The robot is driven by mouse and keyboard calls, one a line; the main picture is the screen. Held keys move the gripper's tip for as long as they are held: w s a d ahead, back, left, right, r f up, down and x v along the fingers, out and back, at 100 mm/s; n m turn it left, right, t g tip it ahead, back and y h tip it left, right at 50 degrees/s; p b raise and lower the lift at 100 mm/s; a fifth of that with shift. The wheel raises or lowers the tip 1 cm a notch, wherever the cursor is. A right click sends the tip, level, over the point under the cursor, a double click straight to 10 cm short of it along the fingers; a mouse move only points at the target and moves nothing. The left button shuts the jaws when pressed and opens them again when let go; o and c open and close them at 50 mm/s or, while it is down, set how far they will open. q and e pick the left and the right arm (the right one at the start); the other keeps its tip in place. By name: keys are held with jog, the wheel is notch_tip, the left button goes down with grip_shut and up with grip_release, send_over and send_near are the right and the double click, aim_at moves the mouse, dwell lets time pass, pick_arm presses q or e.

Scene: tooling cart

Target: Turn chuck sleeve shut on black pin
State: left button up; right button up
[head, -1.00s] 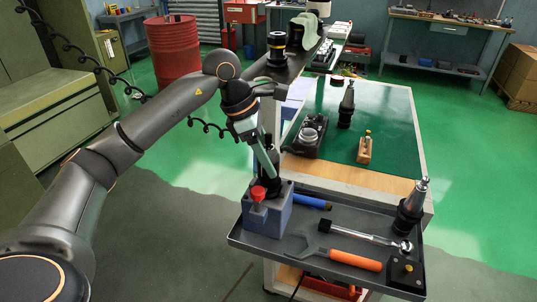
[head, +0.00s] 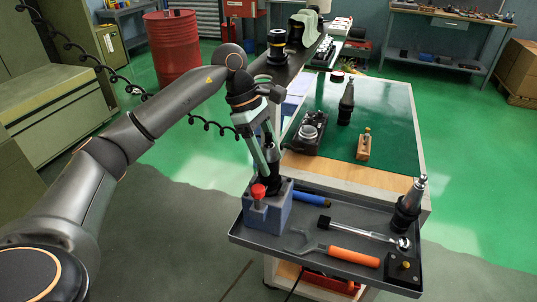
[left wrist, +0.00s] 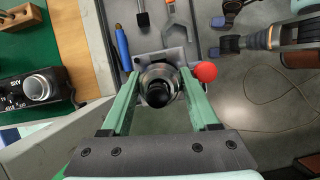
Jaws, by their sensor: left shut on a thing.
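The chuck sleeve (head: 269,172) is dark and stands upright on a blue-grey block (head: 268,212) at the tray's left corner. In the left wrist view the sleeve (left wrist: 160,74) is a round metal ring seen from above. The black pin (left wrist: 157,95) shows as a dark round end in its middle. My left gripper (head: 265,165) comes down from above, its two green fingers on opposite sides of the sleeve, shut on it. The pin's lower part is hidden inside the chuck.
A red knob (head: 258,191) sits on the block close to the left fingers. A green-topped table (head: 390,130) stands behind.

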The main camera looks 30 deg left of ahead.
pick_arm(q)
jog(key=o, duration=1.4)
jog(key=shift+c, duration=0.2)
jog(key=v, duration=1.2)
jog(key=shift+r, duration=0.35)
